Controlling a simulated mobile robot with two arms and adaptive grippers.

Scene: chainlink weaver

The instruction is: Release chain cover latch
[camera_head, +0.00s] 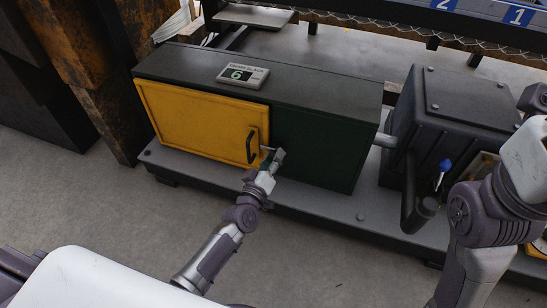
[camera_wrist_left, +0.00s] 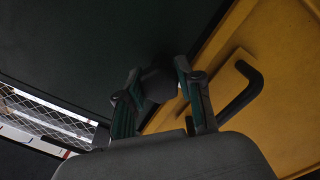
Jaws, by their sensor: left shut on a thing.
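The yellow chain cover door (camera_head: 197,117) is closed on the front of a dark green housing. It has a black bar handle (camera_head: 251,146) near its right edge. The door (camera_wrist_left: 285,90) and handle (camera_wrist_left: 242,92) also show in the left wrist view. My left gripper (camera_head: 274,158) is at the door's right edge, just right of the handle. In the left wrist view its fingers (camera_wrist_left: 157,92) are closed around a dark rounded latch knob (camera_wrist_left: 158,82) at the door's edge. The fingers partly hide the knob. My right arm shows at the right, but its gripper is not visible.
A display reading 6 (camera_head: 243,76) sits on the housing top. A dark gearbox (camera_head: 450,110) stands to the right, with a blue-tipped lever (camera_head: 444,168) in front. A grey base plate (camera_head: 330,209) runs below the housing. The floor (camera_head: 100,205) in front is clear.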

